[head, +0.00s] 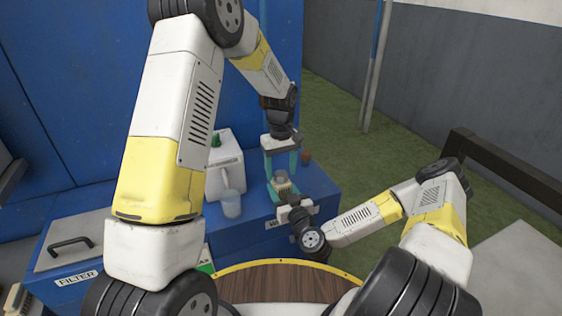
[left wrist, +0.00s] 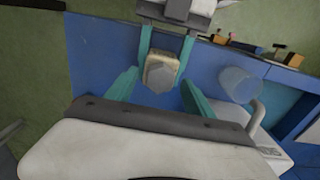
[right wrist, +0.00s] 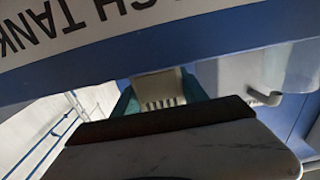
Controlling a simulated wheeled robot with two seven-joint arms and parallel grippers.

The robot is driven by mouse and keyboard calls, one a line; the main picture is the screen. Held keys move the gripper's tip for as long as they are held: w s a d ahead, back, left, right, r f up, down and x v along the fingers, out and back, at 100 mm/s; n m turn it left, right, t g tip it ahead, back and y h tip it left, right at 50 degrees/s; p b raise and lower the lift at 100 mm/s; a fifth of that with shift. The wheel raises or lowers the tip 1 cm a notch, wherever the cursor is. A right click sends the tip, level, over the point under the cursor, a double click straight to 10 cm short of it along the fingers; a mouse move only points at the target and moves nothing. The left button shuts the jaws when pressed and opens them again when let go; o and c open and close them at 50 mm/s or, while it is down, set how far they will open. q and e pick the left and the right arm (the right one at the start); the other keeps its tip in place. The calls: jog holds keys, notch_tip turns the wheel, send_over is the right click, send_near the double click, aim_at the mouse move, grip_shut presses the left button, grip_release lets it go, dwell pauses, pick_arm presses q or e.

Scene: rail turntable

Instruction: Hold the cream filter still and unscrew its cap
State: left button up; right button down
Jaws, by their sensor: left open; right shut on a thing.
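The cream filter (head: 283,184) is at the right part of the blue bench, small in the head view. In the left wrist view its greyish, faceted cap (left wrist: 160,78) faces that camera. My right gripper (head: 285,190) is shut on the filter, with teal fingers on both sides of it. The right wrist view shows the ribbed cream body (right wrist: 158,90) between those fingers. My left gripper (head: 281,170) points down from above the filter. Its teal fingers are spread open, one on each side of the cap, and appear clear of it. The filter's underside is hidden.
A white jug with a green top (head: 226,165) and a translucent cup (head: 231,205) stand left of the filter on the blue bench (head: 245,235). A handled grey lid (head: 75,240) labelled FILTER is at the far left. A round wooden top (head: 285,283) is in front.

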pick_arm(q)
jog(key=shift+f, duration=0.15)
jog(key=shift+c, duration=0.4)
grip_shut()
jog(key=n, duration=0.6)
jog(key=n, duration=0.6)
